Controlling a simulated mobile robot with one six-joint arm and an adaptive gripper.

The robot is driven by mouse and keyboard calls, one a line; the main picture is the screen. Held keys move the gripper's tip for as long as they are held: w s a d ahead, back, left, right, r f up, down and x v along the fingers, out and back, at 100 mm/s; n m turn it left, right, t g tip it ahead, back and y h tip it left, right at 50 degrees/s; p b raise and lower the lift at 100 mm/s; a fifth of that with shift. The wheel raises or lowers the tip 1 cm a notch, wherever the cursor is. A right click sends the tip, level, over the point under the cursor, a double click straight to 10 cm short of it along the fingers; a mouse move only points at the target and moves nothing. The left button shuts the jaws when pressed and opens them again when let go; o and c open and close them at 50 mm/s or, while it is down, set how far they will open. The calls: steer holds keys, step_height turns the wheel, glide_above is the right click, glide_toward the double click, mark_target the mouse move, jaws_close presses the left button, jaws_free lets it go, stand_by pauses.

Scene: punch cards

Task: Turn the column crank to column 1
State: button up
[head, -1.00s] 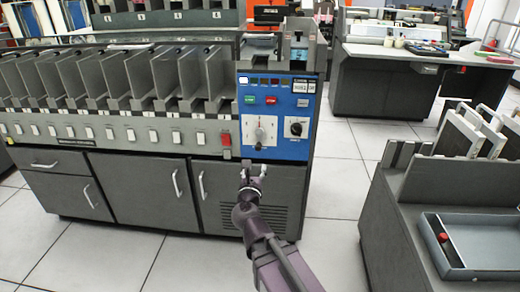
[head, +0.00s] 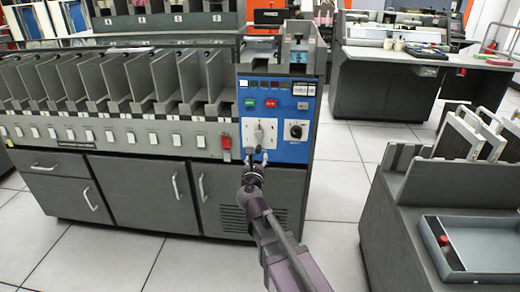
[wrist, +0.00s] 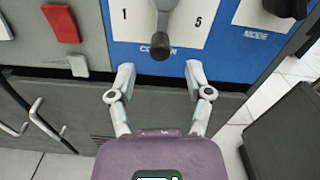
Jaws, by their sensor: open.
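In the head view the crank (head: 259,136) sits on the blue panel (head: 284,90). My gripper (wrist: 159,70) is open, its fingertips spread to either side of and just below the knob, apparently not touching it. In the head view my gripper (head: 257,158) is at the panel's lower edge.
The black MODE knob (wrist: 285,8) is right of the crank. A red switch (wrist: 61,23) and white switches are left. The grey cabinet (head: 140,195) with handles lies below. A grey unit with a blue-grey tray (head: 490,245) stands at right; open floor lies between.

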mark_target(258, 152)
steer(key=shift+w+d, duration=0.1)
steer(key=shift+w, duration=3.05)
